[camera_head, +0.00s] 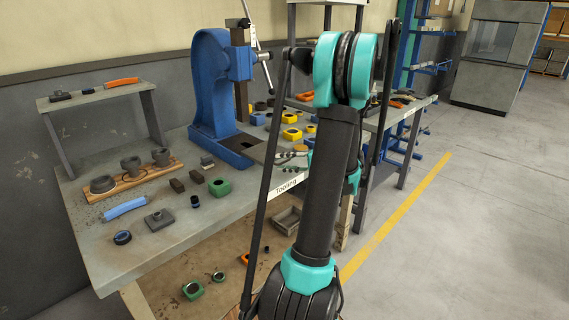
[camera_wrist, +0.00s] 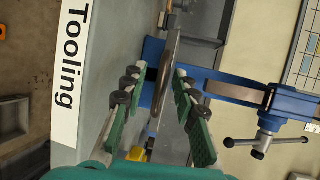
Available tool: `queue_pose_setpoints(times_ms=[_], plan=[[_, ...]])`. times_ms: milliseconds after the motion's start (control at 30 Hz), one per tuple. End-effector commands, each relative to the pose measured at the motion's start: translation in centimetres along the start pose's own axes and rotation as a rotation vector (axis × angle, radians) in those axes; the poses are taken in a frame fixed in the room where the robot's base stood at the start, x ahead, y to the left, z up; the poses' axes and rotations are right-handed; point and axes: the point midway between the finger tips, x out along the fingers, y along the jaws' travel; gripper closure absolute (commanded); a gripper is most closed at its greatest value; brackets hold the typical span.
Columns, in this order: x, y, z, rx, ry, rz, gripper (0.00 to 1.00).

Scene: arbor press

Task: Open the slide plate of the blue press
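The blue press (camera_head: 212,85) stands upright on the workbench, and its blue frame also shows sideways in the wrist view (camera_wrist: 225,88). Its grey slide plate (camera_head: 262,152) sticks out from the base toward my arm. In the wrist view a thin grey plate edge, which looks like the slide plate (camera_wrist: 168,72), lies between my fingers. Gaps show on both sides. In the head view my arm hides most of the gripper.
The workbench (camera_head: 165,232) has a "Tooling" label (camera_wrist: 70,70) on its front edge. Yellow nuts (camera_head: 291,134), a green nut (camera_head: 219,187), a wooden block with rings (camera_head: 133,178) and a small shelf (camera_head: 95,95) stand around the press. The floor at right is clear.

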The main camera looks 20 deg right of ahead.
Motion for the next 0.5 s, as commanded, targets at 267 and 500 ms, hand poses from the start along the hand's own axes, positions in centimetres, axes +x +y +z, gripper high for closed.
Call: queue_pose_setpoints(times_ms=[267,500], plan=[[-3.5,0.0,-0.1,0.001,0.005,-0.001,0.71],[-8.4,0.0,-0.1,0.001,0.005,0.0,0.71]])
